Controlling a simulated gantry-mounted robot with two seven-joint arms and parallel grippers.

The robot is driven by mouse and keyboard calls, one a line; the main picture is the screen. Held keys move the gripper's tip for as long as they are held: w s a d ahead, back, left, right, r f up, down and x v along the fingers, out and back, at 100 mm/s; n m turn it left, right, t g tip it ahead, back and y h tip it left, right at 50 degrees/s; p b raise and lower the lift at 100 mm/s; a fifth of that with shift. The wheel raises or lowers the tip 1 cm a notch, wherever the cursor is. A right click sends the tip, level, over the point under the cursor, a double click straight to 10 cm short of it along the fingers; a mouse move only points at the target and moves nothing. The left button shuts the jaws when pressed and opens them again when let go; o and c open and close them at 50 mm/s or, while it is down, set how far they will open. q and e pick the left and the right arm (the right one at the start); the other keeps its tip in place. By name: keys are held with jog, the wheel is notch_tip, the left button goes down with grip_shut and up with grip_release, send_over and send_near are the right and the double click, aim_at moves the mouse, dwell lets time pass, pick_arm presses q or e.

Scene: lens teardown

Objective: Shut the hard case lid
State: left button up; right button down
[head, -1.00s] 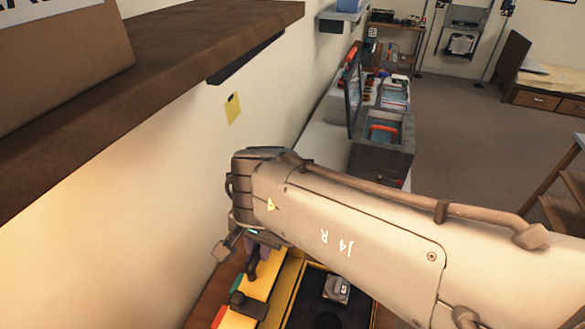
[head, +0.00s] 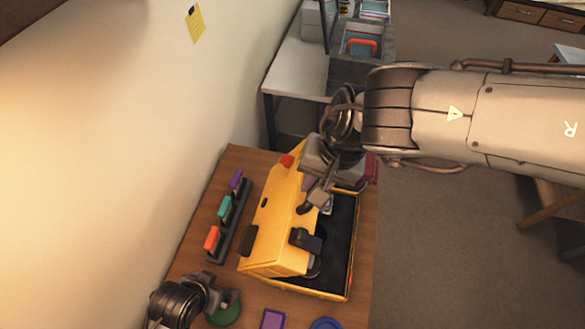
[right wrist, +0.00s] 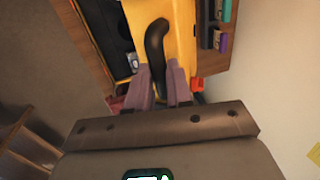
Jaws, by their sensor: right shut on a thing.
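The yellow hard case (head: 347,296) sits on the wooden table with dark foam inside. Its yellow lid (head: 268,232) stands partly open, tilted over the left part of the case. My right gripper (head: 318,196) is at the lid's far part in the head view. In the right wrist view its purple fingers (right wrist: 163,85) are shut on a curved black handle (right wrist: 157,45) in front of the yellow lid. My left gripper (head: 215,292) is near the table's front left, apart from the case; its fingertips are too unclear to judge.
A dark rack (head: 230,225) with purple, teal and orange pieces lies left of the case by the wall. A green disc (head: 225,315), a purple square (head: 272,319) and a blue disc (head: 326,323) lie in front. A grey bench (head: 298,68) stands behind.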

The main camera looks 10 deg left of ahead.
pick_arm(q)
jog(key=shift+f, duration=0.1)
pick_arm(e)
jog(key=shift+d+f, duration=0.25)
jog(key=shift+d, duration=0.3)
jog(key=shift+d+f, duration=0.2)
jog(key=shift+d, duration=0.3)
pick_arm(q)
jog(key=shift+a, duration=0.15)
pick_arm(e)
jog(key=c, duration=1)
grip_release()
jog(key=shift+c, duration=0.2)
jog(key=shift+r, duration=0.2)
pick_arm(q)
jog(key=shift+r+p, duration=0.35)
jog(key=shift+r, duration=0.05)
pick_arm(e)
jog(key=v, duration=1)
jog(key=shift+r, duration=0.25)
